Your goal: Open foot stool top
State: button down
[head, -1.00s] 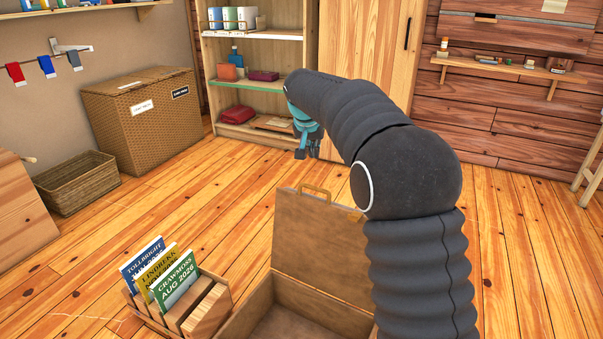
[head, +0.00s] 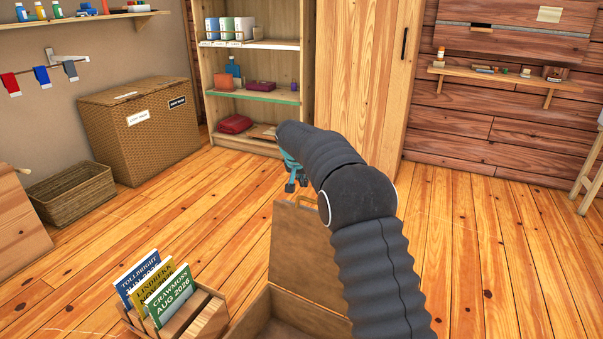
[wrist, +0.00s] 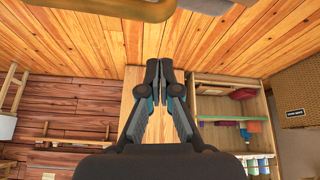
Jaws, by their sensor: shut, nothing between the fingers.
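The foot stool (head: 252,318) is a brown wooden box at the bottom of the head view, partly cut off by the frame and partly hidden by my arm. Its top (head: 298,245) stands raised, roughly upright, at the box's far side, with a tan handle (head: 306,199) on its upper edge. My gripper (head: 291,187) shows just left of and above that handle in the picture, shut and empty. In the wrist view my gripper (wrist: 160,66) has its fingertips together. A tan bar (wrist: 100,11), apparently the handle, crosses the top edge there, apart from the fingers.
A wooden holder with several booklets (head: 165,297) stands left of the stool. A wicker hamper (head: 140,125), a low basket (head: 70,194) and an open shelf unit (head: 255,90) stand farther back. The floor (head: 475,250) right of my arm is clear.

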aim_at(300, 207)
jog(key=shift+s+a+f, duration=0.1)
jog(key=shift+s+f, duration=0.1)
jog(key=shift+s, duration=0.4)
jog(key=shift+s+a+f, duration=0.1)
jog(key=shift+s+f, duration=0.05)
jog(key=shift+s, duration=0.5)
jog(key=shift+s+a+f, duration=0.1)
jog(key=shift+s+f, duration=0.1)
jog(key=shift+s, duration=0.4)
jog(key=shift+s+a+f+b, duration=0.1)
jog(key=shift+b, duration=0.35)
jog(key=shift+s+a+b, duration=0.15)
jog(key=shift+s+b, duration=0.1)
jog(key=shift+b, duration=0.3)
jog(key=s+a+r+t+b, duration=0.1)
jog(key=s+a+b, duration=0.2)
jog(key=s+b, duration=0.3)
jog(key=shift+s+a+h, duration=0.2)
jog(key=shift+s+h, duration=0.1)
jog(key=shift+s, duration=0.05)
jog(key=shift+r, duration=0.2)
